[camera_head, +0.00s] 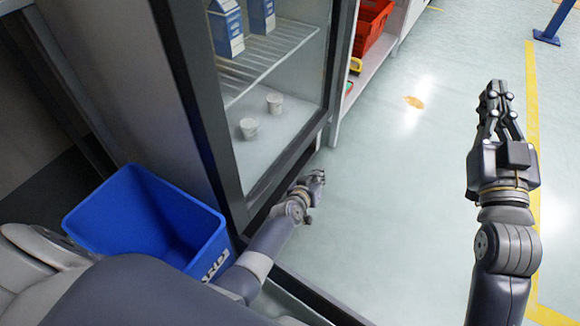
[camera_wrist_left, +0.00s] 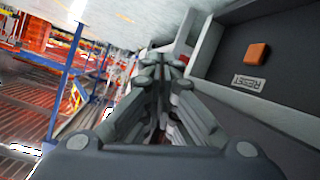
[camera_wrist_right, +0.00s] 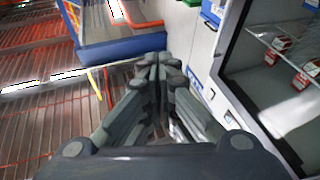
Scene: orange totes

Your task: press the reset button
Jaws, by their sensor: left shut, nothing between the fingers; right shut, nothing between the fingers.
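The reset button is a small orange square (camera_wrist_left: 257,53) on a dark recessed panel (camera_wrist_left: 229,62) with a pale frame, at the upper right of the left wrist view. A white RESET label (camera_wrist_left: 248,81), upside down in this view, sits just below it. My left gripper (camera_wrist_left: 165,65) is shut and empty, with its fingertips to the left of the button and apart from it. In the head view my left gripper (camera_head: 318,175) is low beside the glass-door fridge (camera_head: 262,100); the button does not show there. My right gripper (camera_head: 495,88) is shut and empty over the floor.
A blue bin (camera_head: 140,205) stands left of my left forearm. The fridge holds cartons (camera_head: 226,28) and small white cups (camera_head: 249,128). A shelf with a red crate (camera_head: 370,25) is behind it. The pale floor (camera_head: 420,150) at the right is open.

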